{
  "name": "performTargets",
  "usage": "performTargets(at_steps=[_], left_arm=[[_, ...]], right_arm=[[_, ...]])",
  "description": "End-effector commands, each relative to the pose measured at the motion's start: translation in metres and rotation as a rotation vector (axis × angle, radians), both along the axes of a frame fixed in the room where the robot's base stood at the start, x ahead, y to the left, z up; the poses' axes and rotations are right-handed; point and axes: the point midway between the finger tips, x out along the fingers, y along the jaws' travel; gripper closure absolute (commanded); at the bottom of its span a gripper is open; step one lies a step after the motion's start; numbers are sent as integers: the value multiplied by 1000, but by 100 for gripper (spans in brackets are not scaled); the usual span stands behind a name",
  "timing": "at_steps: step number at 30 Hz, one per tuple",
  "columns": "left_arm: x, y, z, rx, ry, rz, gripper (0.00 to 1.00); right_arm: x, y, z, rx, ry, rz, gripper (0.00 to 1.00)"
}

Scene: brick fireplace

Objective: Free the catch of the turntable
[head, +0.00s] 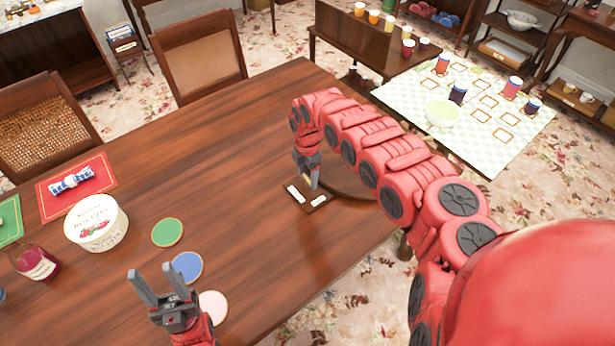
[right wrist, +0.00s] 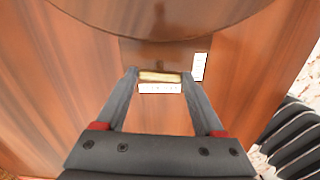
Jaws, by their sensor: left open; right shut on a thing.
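The turntable is a round dark wooden disc (head: 350,184), mostly hidden behind my right arm in the head view. Its curved edge (right wrist: 160,18) crosses the top of the right wrist view. The catch is a small brass bar (right wrist: 160,76) on a dark plate (right wrist: 150,52) beside the turntable's edge. White labels (right wrist: 199,67) lie near it; their text is too small to read. My right gripper (head: 312,180) points down and is shut on the brass bar, one fingertip at each end (right wrist: 160,82). My left gripper (head: 158,280) is open and empty over the table's near side.
The table's middle is clear.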

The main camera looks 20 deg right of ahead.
Motion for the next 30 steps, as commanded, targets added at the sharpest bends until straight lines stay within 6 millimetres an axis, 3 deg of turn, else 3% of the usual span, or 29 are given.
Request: performTargets(at_steps=[23, 24, 28, 30], left_arm=[[0, 0, -5, 0, 0, 0, 50], [0, 0, -5, 0, 0, 0, 50], [0, 0, -5, 0, 0, 0, 50], [0, 0, -5, 0, 0, 0, 50]], right_arm=[[0, 0, 0, 0, 1, 106, 86], [0, 0, 0, 0, 1, 106, 26], [0, 0, 0, 0, 1, 105, 3], [0, 0, 0, 0, 1, 105, 0]])
